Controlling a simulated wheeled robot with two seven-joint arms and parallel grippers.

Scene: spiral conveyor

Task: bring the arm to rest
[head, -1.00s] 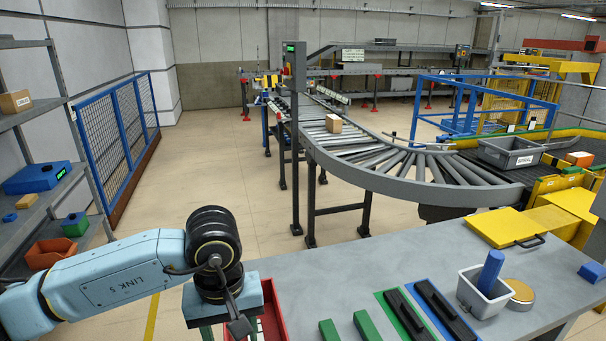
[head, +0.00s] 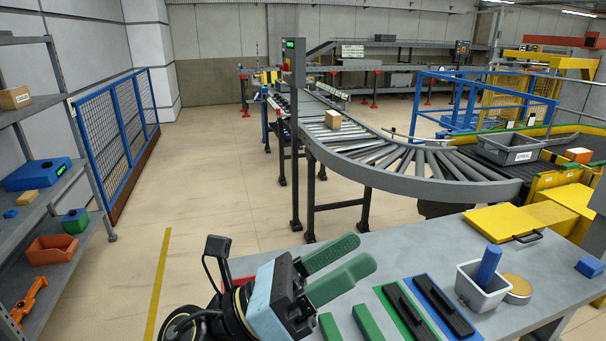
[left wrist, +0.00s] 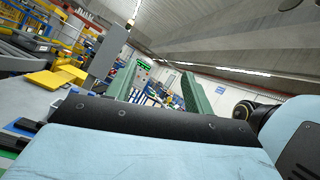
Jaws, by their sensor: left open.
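My left gripper (head: 352,258) is over the left part of the grey workbench (head: 420,252). Its two green fingers are spread apart, with nothing between them, and point up and to the right. In the left wrist view its fingers (left wrist: 158,88) stand apart at either side of the far hall, also with nothing between them. My left arm comes in from the bottom edge of the head view.
On the bench are a green mat (head: 378,294) and a blue mat (head: 418,277) with black parts, a grey bin (head: 466,291) holding a blue piece, a round tin (head: 517,287) and a yellow case (head: 490,218). The curved roller conveyor (head: 400,178) runs behind. Open floor (head: 215,200) lies left.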

